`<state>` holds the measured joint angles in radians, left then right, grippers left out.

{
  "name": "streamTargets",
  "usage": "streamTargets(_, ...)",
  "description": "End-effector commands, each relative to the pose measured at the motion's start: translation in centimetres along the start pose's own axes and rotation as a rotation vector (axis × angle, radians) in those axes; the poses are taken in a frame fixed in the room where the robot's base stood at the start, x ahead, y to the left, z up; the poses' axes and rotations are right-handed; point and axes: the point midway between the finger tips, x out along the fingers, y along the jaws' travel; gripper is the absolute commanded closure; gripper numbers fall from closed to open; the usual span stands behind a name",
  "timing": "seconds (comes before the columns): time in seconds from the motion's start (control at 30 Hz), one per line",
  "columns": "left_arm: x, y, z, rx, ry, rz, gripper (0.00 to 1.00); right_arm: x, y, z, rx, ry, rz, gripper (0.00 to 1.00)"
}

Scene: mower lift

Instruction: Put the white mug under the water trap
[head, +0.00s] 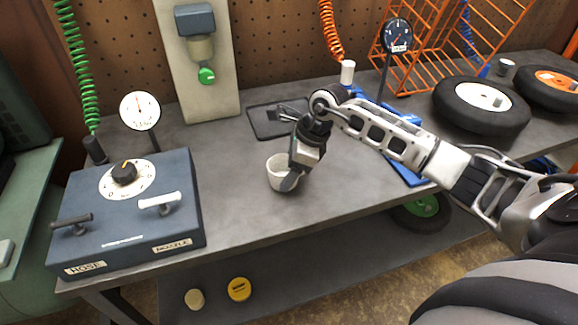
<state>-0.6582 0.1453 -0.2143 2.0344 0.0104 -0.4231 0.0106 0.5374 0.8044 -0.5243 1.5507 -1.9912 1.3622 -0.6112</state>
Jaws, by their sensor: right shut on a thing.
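The white mug (278,172) is upright at or just above the front part of the grey workbench; I cannot tell whether it touches the top. My right gripper (291,180) is shut on the mug's right side, and its fingers hide part of that side. The water trap (201,48) is a grey unit with a green knob (206,75) at its bottom, mounted on a pale upright panel behind the bench. The mug is in front of the trap and to its right. My left gripper is not in view.
A blue-grey control box (128,215) with a dial and two levers stands at the left. A dark tray (268,122) lies behind the mug. Wheels (480,105) and an orange rack (425,45) are at the right. The bench (218,150) is clear between mug and panel.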

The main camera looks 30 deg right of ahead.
Motion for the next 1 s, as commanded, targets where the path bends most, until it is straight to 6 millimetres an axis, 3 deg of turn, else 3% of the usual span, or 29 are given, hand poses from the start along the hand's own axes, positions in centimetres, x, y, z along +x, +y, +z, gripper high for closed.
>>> streamTargets(0.37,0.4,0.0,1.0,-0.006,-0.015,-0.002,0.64,0.7,-0.1,-0.2,0.000,-0.002,-0.002,0.62)
streamTargets(0.4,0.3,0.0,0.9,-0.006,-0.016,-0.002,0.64,0.5,-0.1,-0.2,0.000,-0.002,-0.002,0.30)
streamTargets(0.47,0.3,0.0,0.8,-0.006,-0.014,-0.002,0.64,0.5,0.0,-0.2,0.000,-0.002,-0.002,0.17)
streamTargets(0.83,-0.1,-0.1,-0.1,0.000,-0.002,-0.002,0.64,-0.1,-0.1,0.0,0.000,-0.002,-0.003,0.17)
streamTargets(1.0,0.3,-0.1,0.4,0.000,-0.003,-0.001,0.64,-2.7,-0.2,-0.2,-0.001,0.000,-0.008,0.17)
